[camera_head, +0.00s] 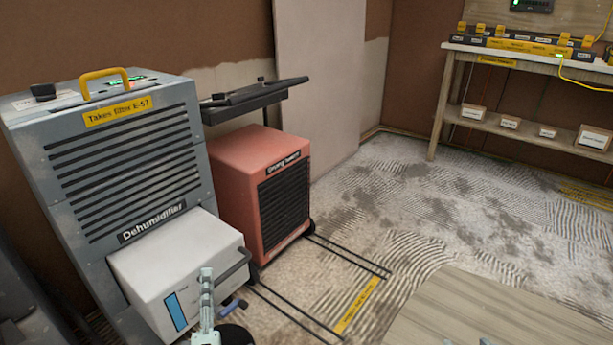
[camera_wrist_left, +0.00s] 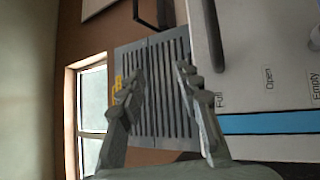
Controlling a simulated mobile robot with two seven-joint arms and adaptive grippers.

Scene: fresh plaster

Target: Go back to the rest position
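My left gripper (camera_head: 207,292) is in front of the white water tank (camera_head: 165,262) of the grey dehumidifier (camera_head: 60,140), near the tank's dark handle (camera_head: 236,268). In the left wrist view the gripper (camera_wrist_left: 160,78) has its two fingers apart with nothing between them. The white tank (camera_wrist_left: 265,60), with a blue stripe and the words Full, Open and Empty, lies to the right of the fingers. The slatted grille (camera_wrist_left: 160,85) is behind them. Two tiny pale tips at the bottom edge of the head view may be my right gripper (camera_head: 466,342); its state is unclear.
A red drying heater (camera_head: 240,185) stands right of the dehumidifier, with a dark tray-like stand (camera_head: 255,95) behind it. A wooden surface (camera_head: 490,310) is at the lower right. A workbench (camera_head: 530,55) with small boxes stands at the back right.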

